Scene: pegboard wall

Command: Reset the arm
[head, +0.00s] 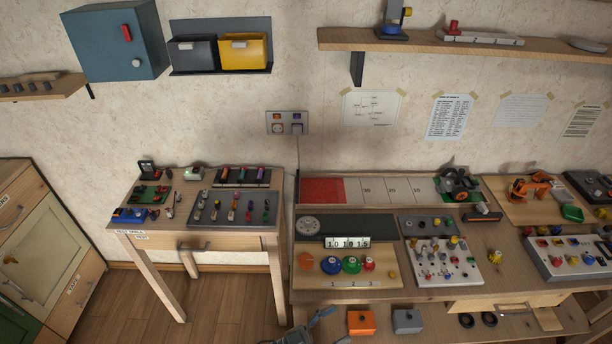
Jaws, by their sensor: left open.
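My left gripper (322,327) shows at the bottom edge of the head view, in front of the lower shelf of the right workbench. Its fingers are apart and I see nothing between them. The rest of my left arm is cut off by the frame edge. My right gripper is not in view. The right workbench (425,294) carries several boards with knobs, coloured pieces and a small orange robot model (533,187).
An orange box (361,322) and a grey box (407,321) stand just right of my left gripper. A smaller table (150,213) with tool trays stands at left. A wall shelf (455,44) runs above. Open wooden floor (225,305) lies left of the gripper.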

